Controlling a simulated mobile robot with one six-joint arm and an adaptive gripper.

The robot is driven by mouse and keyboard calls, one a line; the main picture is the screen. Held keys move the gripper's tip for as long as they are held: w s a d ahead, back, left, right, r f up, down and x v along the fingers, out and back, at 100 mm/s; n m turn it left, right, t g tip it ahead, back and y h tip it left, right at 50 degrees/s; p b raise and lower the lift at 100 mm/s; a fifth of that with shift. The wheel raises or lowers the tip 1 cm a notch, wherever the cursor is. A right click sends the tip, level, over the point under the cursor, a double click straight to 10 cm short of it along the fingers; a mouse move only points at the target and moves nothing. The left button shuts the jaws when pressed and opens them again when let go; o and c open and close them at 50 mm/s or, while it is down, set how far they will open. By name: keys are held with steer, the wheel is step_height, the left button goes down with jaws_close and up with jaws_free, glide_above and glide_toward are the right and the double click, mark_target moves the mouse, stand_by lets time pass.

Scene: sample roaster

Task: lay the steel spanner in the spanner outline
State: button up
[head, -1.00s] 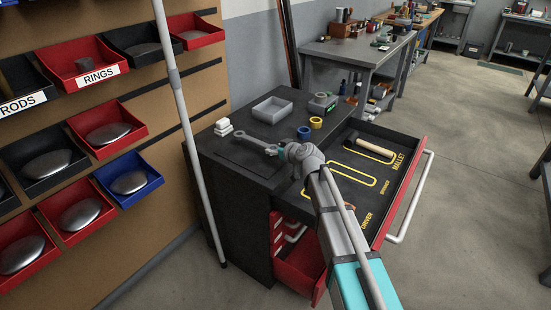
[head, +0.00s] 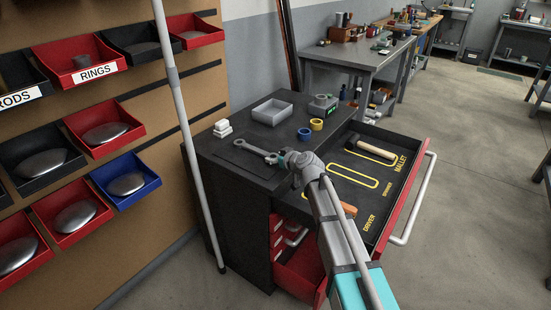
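The steel spanner (head: 253,148) is over the black cabinet top, its open ring-like end pointing left. My gripper (head: 277,158) is at the spanner's right end and appears shut on it; the fingertips are small and partly hidden by my wrist. I cannot tell whether the spanner touches the top. The open drawer (head: 405,188) is to the right of my gripper. The spanner outline (head: 353,184) is the empty yellow shape in the middle of its dark floor, beside a small label. My arm hides part of the drawer's near left side.
A mallet (head: 371,152) lies at the drawer's back; an orange-handled driver (head: 348,209) shows near my arm. A grey tray (head: 272,112), white blocks (head: 222,129), blue tape (head: 304,134) and yellow tape (head: 317,125) stand on the cabinet. A pale pole (head: 185,130) rises at left.

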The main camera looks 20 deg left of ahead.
steer(key=shift+o, duration=1.3)
steer(key=shift+r, duration=0.15)
steer(key=p+v, duration=0.4)
steer(key=v, duration=0.8)
steer(key=shift+p, duration=0.4)
